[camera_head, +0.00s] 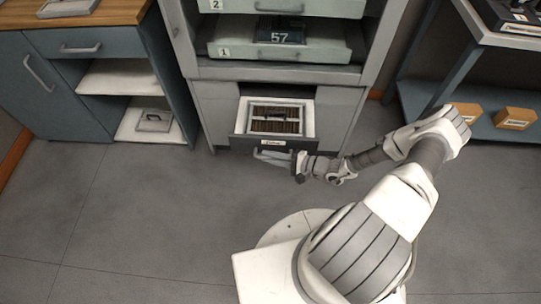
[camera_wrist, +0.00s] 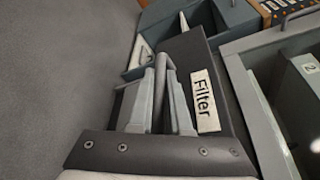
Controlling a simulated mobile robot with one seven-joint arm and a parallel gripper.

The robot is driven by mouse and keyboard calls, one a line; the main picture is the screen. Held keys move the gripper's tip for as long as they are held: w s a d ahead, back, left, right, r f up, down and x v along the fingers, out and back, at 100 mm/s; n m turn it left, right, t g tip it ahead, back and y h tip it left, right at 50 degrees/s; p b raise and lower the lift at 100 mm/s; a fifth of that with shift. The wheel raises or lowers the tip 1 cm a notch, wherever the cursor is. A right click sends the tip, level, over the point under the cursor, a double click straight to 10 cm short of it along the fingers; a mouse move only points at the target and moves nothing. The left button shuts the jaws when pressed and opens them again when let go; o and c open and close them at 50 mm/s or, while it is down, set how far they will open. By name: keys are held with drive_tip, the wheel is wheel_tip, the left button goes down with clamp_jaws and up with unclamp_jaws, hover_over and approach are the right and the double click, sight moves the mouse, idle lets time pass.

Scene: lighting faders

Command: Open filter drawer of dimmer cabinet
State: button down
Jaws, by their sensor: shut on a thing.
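The filter drawer (camera_head: 309,118) is at the bottom of the grey dimmer cabinet (camera_head: 346,112). It stands pulled out, and a framed dark slatted filter (camera_head: 275,119) shows inside its pale interior. Its dark front carries a white label reading "Filter", clear in the wrist view (camera_wrist: 203,100). My gripper (camera_head: 268,155) is in front of the drawer, reaching in from the right. In the wrist view my two grey fingers (camera_wrist: 161,78) are shut on the bar handle (camera_wrist: 163,58) of the drawer front. The fingers hide part of the handle.
Numbered dimmer trays (camera_head: 285,52) sit above in the cabinet. A blue-grey counter unit (camera_head: 67,95) with a wooden top stands at the left. A shelf rack (camera_head: 462,58) with small cardboard boxes (camera_head: 515,118) stands at the right. The floor before the drawer is clear.

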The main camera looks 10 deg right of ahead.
drive_tip(key=c, duration=1.1)
unclamp_jaws()
drive_tip(key=shift+c, duration=0.2)
drive_tip(key=p+v, duration=0.2)
drive_tip(key=v, duration=1.5)
drive_tip(key=shift+d, duration=0.2)
drive_tip(key=shift+s+f, duration=0.1)
drive_tip(key=shift+s, duration=0.05)
